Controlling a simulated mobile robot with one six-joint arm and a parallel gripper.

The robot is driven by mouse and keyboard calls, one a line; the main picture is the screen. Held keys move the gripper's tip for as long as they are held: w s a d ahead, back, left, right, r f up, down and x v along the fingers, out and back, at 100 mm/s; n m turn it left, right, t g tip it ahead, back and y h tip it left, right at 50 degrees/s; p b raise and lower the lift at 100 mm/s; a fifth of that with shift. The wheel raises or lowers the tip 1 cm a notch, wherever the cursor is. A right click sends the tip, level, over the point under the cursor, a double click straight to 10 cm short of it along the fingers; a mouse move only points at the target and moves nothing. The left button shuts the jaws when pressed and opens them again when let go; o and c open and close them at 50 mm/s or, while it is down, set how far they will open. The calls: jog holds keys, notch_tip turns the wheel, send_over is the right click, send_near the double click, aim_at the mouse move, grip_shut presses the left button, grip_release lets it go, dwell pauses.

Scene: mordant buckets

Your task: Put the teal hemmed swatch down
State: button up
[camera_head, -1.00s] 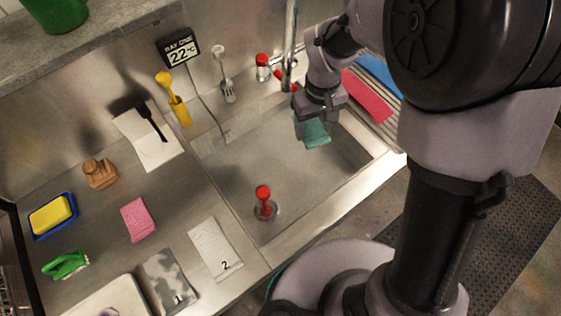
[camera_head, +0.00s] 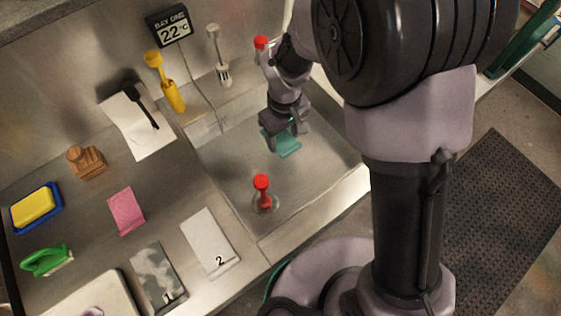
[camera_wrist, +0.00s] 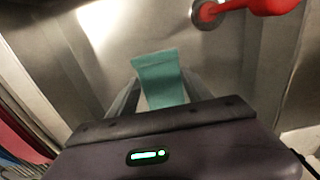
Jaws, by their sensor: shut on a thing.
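The teal hemmed swatch (camera_head: 288,147) is in my gripper (camera_head: 283,138), over the sink basin (camera_head: 325,140). In the wrist view the swatch (camera_wrist: 160,78) sits between the two fingers and sticks out past their tips. My gripper (camera_wrist: 150,98) is shut on it there. Whether the swatch touches the basin floor I cannot tell. The near end of the swatch is hidden behind the gripper body.
Left of the basin, a pink swatch (camera_head: 126,210) and numbered cards (camera_head: 209,243) lie on the steel counter. A yellow brush (camera_head: 172,95) stands behind.

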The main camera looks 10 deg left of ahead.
notch_tip(320, 180, down, 11)
jog(key=b, duration=0.4)
jog(key=shift+r, duration=0.2)
jog(key=shift+f, duration=0.1)
jog(key=o, duration=1.3)
jog(key=shift+o, duration=0.2)
